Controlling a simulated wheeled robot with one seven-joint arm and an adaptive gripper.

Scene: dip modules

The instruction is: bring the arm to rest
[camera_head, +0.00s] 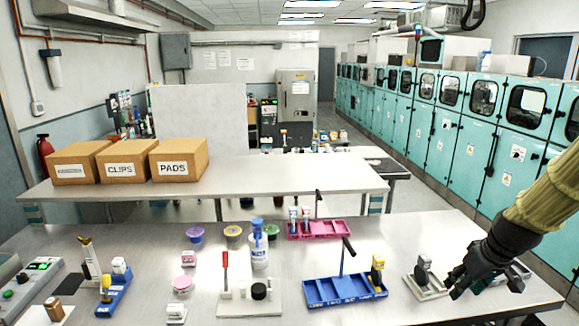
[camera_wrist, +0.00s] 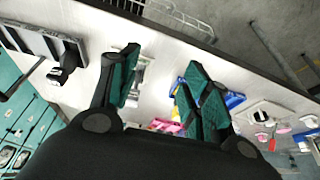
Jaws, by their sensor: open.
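My gripper (camera_head: 464,283) hangs over the right end of the steel bench in the head view, at the end of my arm in its tan sleeve. In the wrist view the green-padded fingers (camera_wrist: 155,92) are spread apart with nothing held between them. A pale device with a dark knob (camera_head: 424,275) stands on the bench just left of my gripper. Another small device (camera_head: 513,272) is partly hidden behind my gripper.
A blue tray (camera_head: 318,293) and a pink tray (camera_head: 330,233) lie left of my gripper. A white stand with a red handle (camera_head: 235,300) is farther left. Cardboard boxes (camera_head: 178,160) sit on the rear bench. Teal cabinets (camera_head: 470,140) line the right side.

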